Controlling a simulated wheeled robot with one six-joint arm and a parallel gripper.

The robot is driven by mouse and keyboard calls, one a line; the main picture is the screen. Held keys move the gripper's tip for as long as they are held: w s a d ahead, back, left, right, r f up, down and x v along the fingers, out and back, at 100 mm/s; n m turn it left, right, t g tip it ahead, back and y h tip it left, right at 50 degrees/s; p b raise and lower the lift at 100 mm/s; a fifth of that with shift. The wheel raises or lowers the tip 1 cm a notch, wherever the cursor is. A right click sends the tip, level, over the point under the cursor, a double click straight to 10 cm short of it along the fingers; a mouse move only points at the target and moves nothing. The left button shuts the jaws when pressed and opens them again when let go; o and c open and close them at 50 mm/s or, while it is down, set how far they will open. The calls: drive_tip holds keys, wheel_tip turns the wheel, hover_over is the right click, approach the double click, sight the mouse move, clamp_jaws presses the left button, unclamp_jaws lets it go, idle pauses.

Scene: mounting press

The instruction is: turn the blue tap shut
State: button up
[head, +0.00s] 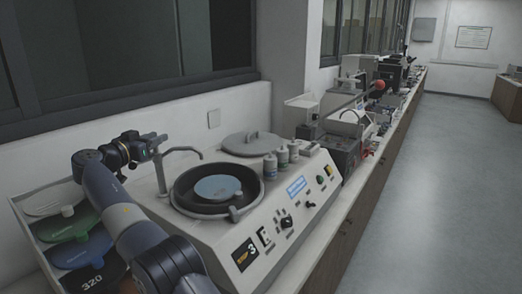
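A grey tap with a thin bent spout (182,150) stands at the left back of the grinding and polishing machine. Its spout reaches right, over the round dark bowl (182,203), which holds a light blue disc (217,188). I cannot make out a blue handle on the tap. My gripper (158,144) is at the top left of the tap's post, close to it. It is too small here to tell whether it touches the tap or whether its fingers are open or shut. No water is visible from the spout.
A rack of coloured discs (82,250) stands left of the machine, partly behind my arm. A round grey lid (251,143) and several small bottles (282,155) are on the machine behind and right of the bowl. More equipment lines the bench. The floor (435,200) at right is clear.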

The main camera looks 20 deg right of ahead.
drive_tip(key=shift+d+f+n+t+y+b, duration=0.2)
drive_tip(key=shift+n+t+y+b, duration=0.7)
drive_tip(key=shift+b, duration=2.1)
drive_tip(key=shift+a+f+n+t+y+b, duration=0.1)
drive_tip(key=shift+n+t+y+b, duration=0.2)
drive_tip(key=shift+y+b, duration=0.5)
